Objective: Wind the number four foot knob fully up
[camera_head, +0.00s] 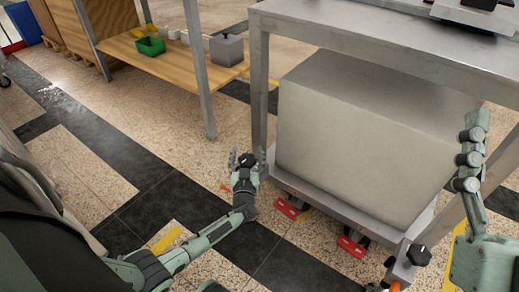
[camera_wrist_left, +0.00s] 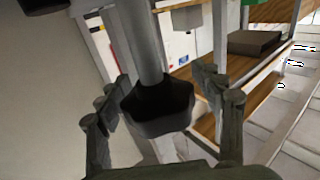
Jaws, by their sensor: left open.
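A black lobed knob (camera_head: 247,160) is at the far left corner of the low steel frame (camera_head: 330,205). No number is readable on it. My left gripper (camera_head: 245,168) is open around this knob. In the left wrist view the knob (camera_wrist_left: 158,105) hangs on a grey post between the spread fingers of my left gripper (camera_wrist_left: 165,120), with no clear contact visible. Another black knob (camera_head: 418,254) stands at the frame's near right corner. My right gripper (camera_head: 473,150) is at the right, beside the big block; its finger opening is not clear.
A large grey block (camera_head: 360,140) fills the frame, under a steel table (camera_head: 400,50). Red caster pedals (camera_head: 290,208) (camera_head: 352,245) stick out low at the front. A wooden-shelved bench (camera_head: 170,60) holds a green bin (camera_head: 150,46). Floor at left is open.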

